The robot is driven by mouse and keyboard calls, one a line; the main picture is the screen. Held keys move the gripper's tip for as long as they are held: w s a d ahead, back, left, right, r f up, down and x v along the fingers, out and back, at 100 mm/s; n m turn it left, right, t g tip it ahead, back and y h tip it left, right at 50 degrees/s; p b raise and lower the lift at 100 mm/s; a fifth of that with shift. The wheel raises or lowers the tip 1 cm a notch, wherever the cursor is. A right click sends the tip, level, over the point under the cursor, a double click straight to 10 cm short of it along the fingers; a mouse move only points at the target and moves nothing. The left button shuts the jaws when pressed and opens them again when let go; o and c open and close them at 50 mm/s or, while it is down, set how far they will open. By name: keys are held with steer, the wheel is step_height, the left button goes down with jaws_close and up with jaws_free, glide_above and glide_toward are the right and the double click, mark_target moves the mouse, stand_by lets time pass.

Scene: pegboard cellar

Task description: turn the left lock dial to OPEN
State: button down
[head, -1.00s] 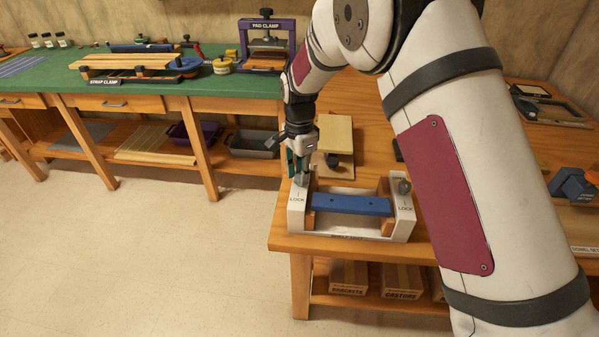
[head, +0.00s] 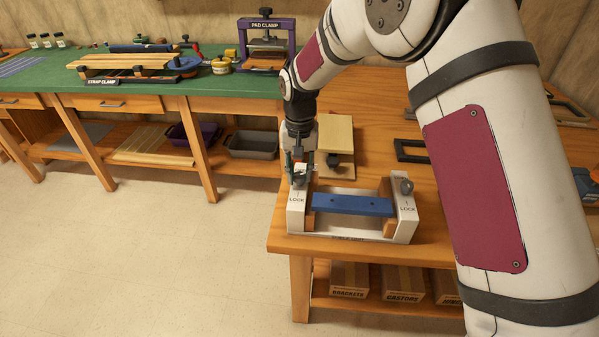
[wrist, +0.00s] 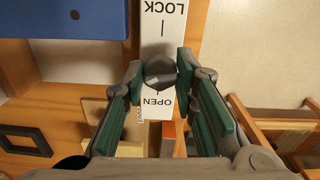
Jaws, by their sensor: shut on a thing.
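The left lock dial (wrist: 160,72) is a dark grey knob on a white plate (wrist: 163,22), between the printed words LOCK and OPEN in the wrist view. A tick line runs from the knob toward each word. I cannot tell clearly which way the dial points. My gripper (wrist: 160,69) has its green-padded fingers on both sides of the dial, shut on it. In the head view my gripper (head: 299,177) stands over the left end block (head: 296,212) of the fixture and mostly hides the dial.
The right lock dial (head: 406,187) stands on the fixture's other white end block. A blue bar (head: 352,205) lies between the blocks. A wooden block (head: 335,135) is behind the fixture, and a black frame (head: 411,151) lies on the bench to the right. Open floor is at left.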

mark_target(300, 175)
steer(key=n, duration=0.5)
steer(key=shift+n+b, duration=0.3)
steer(key=shift+b, duration=0.05)
steer(key=n, duration=0.5)
steer(key=shift+n, duration=0.4)
steer(key=c, duration=1.3)
jaws_free()
steer(key=shift+r, duration=0.1)
step_height(300, 175, up, 12)
